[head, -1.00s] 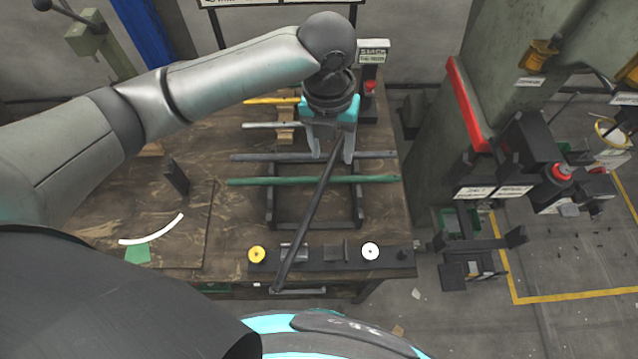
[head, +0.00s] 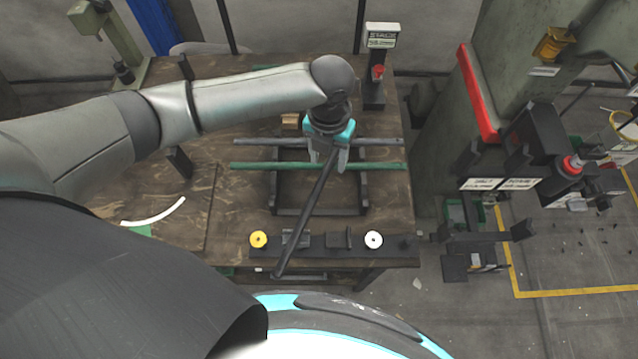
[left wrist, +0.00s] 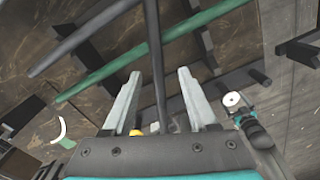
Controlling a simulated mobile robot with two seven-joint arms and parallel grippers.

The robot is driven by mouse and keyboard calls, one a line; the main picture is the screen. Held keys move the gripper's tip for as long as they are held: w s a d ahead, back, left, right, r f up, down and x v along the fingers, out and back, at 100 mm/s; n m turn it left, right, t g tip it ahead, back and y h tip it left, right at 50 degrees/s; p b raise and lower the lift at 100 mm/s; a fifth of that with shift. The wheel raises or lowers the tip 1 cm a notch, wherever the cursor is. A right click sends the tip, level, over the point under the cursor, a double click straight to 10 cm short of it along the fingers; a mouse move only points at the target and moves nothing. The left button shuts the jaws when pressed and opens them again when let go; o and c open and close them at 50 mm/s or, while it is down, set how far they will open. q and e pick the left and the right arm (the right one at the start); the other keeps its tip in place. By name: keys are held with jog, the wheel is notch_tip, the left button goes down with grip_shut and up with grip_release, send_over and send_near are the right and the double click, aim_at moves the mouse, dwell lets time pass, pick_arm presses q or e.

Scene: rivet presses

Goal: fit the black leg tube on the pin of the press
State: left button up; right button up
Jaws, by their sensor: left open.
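The black leg tube (head: 305,222) slants across the table in the head view, with its near end over the front strip of small parts. My left gripper (head: 328,164) is above the rack at the tube's far end, fingers pointing down. In the left wrist view the tube (left wrist: 154,50) runs between the two spread fingers of the gripper (left wrist: 157,88), with a gap on each side. The tube's far end is hidden by the gripper. The press (head: 535,150) stands to the right with a black head and red knob; I cannot make out its pin.
A grey tube (head: 380,142) and a green tube (head: 260,166) lie across the black rack (head: 363,190). A strip (head: 330,252) with a yellow disc and a white disc lies along the table front. A stand (head: 374,90) with a red button is at the back.

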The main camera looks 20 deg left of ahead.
aim_at(325, 171)
pick_arm(q)
jog(key=f, duration=0.4)
jog(key=shift+s+a, duration=0.15)
jog(key=shift+s, duration=0.05)
grip_shut()
dwell(0.5)
